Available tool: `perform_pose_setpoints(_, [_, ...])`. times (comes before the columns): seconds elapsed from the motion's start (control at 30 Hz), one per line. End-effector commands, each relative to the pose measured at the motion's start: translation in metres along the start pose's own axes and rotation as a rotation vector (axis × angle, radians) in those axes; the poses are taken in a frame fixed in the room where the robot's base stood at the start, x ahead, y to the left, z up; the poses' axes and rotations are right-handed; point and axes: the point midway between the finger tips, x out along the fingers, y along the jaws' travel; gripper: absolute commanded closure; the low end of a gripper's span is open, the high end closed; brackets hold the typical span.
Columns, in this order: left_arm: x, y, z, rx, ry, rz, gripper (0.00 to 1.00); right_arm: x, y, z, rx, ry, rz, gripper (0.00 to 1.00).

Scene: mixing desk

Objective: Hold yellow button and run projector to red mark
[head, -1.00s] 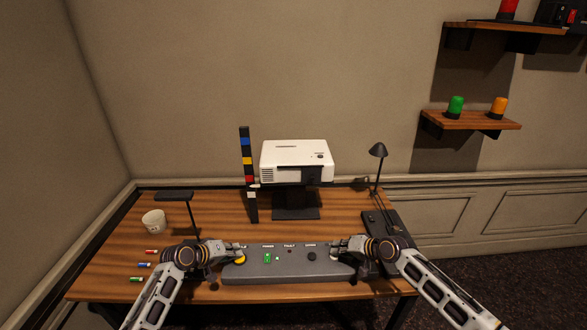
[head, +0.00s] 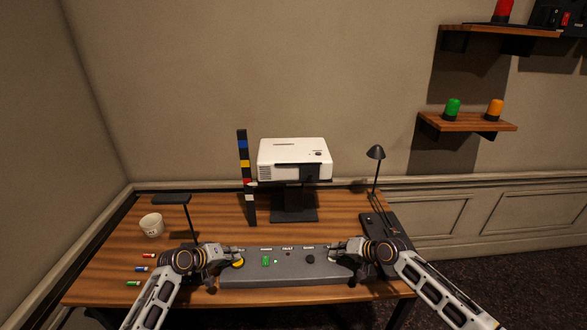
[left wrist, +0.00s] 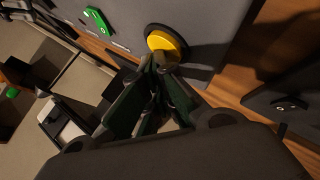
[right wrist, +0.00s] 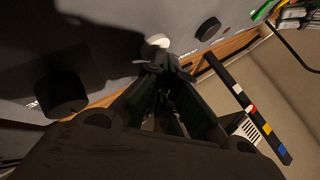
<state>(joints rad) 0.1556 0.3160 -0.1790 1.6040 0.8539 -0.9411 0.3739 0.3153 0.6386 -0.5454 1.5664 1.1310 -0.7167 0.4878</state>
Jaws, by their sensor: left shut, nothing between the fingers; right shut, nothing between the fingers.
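The white projector (head: 293,150) sits on a dark stand behind the grey console (head: 285,275). Left of it stands a dark post (head: 251,210) with coloured bands, including a red mark (head: 247,181). A small white pointer beside the post is level with, or slightly below, the red mark. My left gripper (head: 241,249) is shut with its tips at the yellow button (head: 238,263). In the left wrist view the tips overlap the lower edge of the yellow button (left wrist: 163,40). My right gripper (head: 332,247) is shut, its tips by a white button (right wrist: 157,41) on the console.
The console also has a green switch (head: 265,260) and a dark knob (head: 310,259). A white mug (head: 151,225), a dark lamp (head: 375,153) and several coloured pieces (head: 145,268) are on the desk. Wall shelves (head: 467,123) hold beacon lights. The desk's middle is clear.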

Motion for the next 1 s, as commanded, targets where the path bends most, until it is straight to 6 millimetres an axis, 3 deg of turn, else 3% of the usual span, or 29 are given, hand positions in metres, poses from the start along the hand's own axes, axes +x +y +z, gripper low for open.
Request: perform_pose_setpoints(1.0, [0.0004,-0.0009,0.0009,0.000,-0.002,-0.001,1.00,-0.0075,-0.0079,-0.0046,0.000,0.000,0.000,1.00])
